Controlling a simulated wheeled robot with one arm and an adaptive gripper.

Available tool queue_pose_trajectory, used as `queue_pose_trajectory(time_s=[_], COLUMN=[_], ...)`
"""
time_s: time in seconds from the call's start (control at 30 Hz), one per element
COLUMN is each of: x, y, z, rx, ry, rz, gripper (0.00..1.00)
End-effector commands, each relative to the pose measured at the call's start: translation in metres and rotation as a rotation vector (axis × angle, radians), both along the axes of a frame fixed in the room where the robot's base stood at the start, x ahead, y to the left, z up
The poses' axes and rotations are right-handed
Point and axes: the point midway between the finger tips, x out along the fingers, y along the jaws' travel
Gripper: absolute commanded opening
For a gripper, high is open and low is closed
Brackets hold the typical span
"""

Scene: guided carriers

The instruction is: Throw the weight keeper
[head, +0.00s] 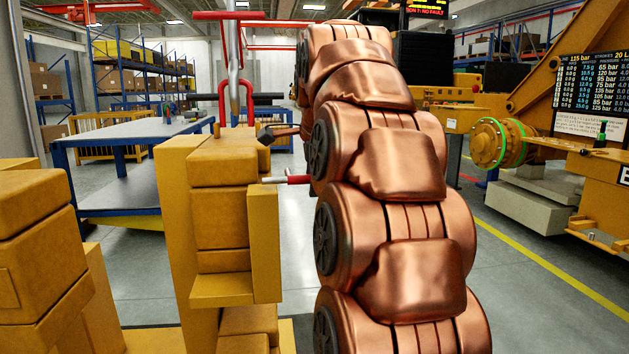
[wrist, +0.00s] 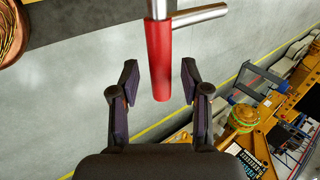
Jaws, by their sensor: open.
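The weight keeper appears to be the lever with a red grip (head: 298,180) and a bare metal rod. In the head view it sticks out beside the yellow block column (head: 222,220), its right end cut off by copper-coloured segments. In the wrist view the red grip (wrist: 160,62) hangs from the top between the two dark fingers of my gripper (wrist: 157,85). The fingers are open, one on each side, with a visible gap on both sides. Another metal rod (wrist: 200,15) runs off to the right of the grip.
Copper-coloured segments fill the middle of the head view and hide what lies behind. More yellow blocks (head: 35,240) stand at left, near a blue-framed table (head: 125,130). A yellow machine with a green-ringed flange (head: 497,143) stands at right. Grey floor (head: 530,290) lies open before it.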

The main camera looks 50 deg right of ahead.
Motion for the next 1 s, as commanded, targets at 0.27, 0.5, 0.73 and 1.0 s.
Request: queue_pose_trajectory(time_s=[0.27,0.5,0.73,1.0], x=[-0.015,-0.023,-0.028,-0.028], y=[0.012,0.020,0.023,0.023], z=[0.031,0.048,0.052,0.053], rx=[-0.004,-0.002,0.002,0.001], ry=[-0.004,-0.003,0.002,0.001], rz=[0.001,0.001,0.001,0.001], gripper=[0.46,0.46,0.46,0.46])
